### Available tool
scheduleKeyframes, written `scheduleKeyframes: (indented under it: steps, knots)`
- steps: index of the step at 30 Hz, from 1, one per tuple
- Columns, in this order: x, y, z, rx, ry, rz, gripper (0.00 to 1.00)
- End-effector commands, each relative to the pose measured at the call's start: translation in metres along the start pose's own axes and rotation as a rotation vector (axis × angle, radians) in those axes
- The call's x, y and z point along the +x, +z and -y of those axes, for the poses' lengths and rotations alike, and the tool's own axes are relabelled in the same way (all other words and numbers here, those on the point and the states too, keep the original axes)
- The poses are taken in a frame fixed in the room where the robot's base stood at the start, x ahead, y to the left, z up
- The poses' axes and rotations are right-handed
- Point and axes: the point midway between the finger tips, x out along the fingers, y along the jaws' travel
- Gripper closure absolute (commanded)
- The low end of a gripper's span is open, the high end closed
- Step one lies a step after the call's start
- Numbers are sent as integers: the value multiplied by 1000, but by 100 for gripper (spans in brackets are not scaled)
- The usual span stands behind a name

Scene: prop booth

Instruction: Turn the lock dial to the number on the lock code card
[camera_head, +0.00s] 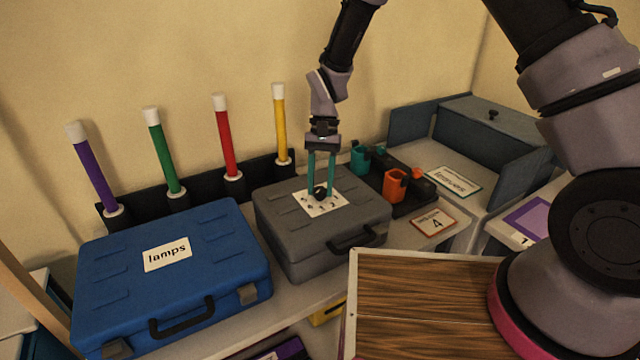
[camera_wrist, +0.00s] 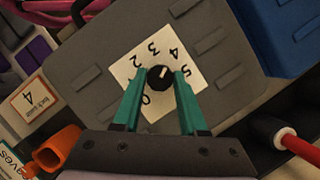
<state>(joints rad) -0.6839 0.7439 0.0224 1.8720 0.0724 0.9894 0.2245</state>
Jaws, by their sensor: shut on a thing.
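The black lock dial (camera_head: 320,192) sits on a white number plate (camera_head: 312,209) on top of the grey case (camera_head: 275,215). It also shows in the wrist view (camera_wrist: 158,80), with a short white mark pointing up and slightly right, roughly toward the 4. Digits 0, 2, 3, 4 and 5 show around it; the 1 is hidden there. My gripper (camera_head: 320,188) points down from above, its teal fingers shut on the dial's two sides. The lock code card (camera_head: 435,222), red-edged, reads 4; it also shows in the wrist view (camera_wrist: 29,98).
A blue case (camera_head: 190,290) labelled lamps stands left of the grey case. Purple, green, red and yellow tubes (camera_head: 226,140) stand behind. An orange cup (camera_head: 395,184) and a teal cup (camera_head: 359,160) stand right. A wooden board (camera_head: 430,300) lies in front.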

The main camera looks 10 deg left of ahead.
Motion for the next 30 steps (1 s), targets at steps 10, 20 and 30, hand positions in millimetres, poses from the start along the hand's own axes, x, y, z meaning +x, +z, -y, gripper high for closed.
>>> scheduleKeyframes:
  steps: [10,20,30]
  knots:
    - [-1,-1,0,77,-34,-3,100]
    - [-1,-1,0,82,-36,-2,100]
    - [0,0,0,82,-35,-1,28]
